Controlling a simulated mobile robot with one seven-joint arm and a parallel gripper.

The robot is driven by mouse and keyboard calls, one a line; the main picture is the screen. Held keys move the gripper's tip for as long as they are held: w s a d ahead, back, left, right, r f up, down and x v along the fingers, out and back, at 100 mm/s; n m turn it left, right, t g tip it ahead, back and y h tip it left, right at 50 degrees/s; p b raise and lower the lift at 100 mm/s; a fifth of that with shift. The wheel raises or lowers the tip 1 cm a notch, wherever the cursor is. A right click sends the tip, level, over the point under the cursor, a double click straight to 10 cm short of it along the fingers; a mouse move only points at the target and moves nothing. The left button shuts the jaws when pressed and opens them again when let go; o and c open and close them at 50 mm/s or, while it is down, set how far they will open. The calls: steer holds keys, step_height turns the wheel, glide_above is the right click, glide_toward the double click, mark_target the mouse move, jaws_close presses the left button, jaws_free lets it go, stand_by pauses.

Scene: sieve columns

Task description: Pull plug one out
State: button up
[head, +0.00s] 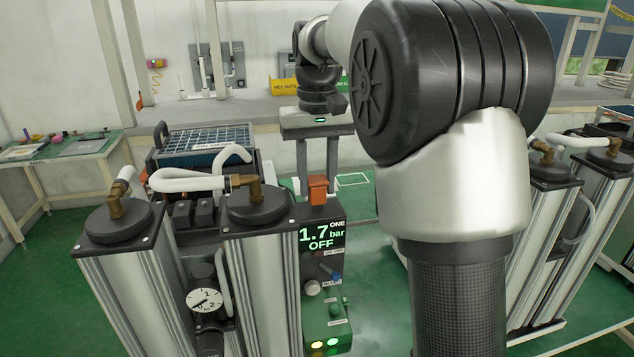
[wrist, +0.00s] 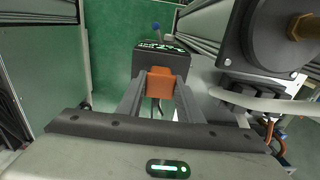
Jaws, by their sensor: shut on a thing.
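The orange plug (head: 318,190) is at the top of the dark control box (head: 322,238) marked ONE, whose display reads 1.7 bar and OFF. My gripper (head: 320,182) reaches down to it from behind, its two grey fingers on either side. In the wrist view my gripper (wrist: 161,80) is shut on the orange plug (wrist: 160,84), with the dark box (wrist: 150,62) just beyond. How far the plug sits in the box is hidden.
Two metal columns (head: 258,290) with brass fittings and white hoses stand left of the box. A pressure gauge (head: 205,301) sits between them. More columns (head: 545,250) stand at right. A blue-topped unit (head: 205,140) is behind. Green floor shows between.

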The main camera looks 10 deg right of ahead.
steer(key=shift+r, duration=0.55)
steer(key=o, duration=1.2)
steer(key=shift+o, duration=0.2)
step_height(320, 180, up, 11)
steer(key=s+t, duration=0.2)
steer(key=s, duration=0.5)
steer(key=s+f+t, duration=0.3)
steer(key=s+f, duration=1.2)
steer(key=s, duration=0.3)
steer(key=shift+t, duration=0.3)
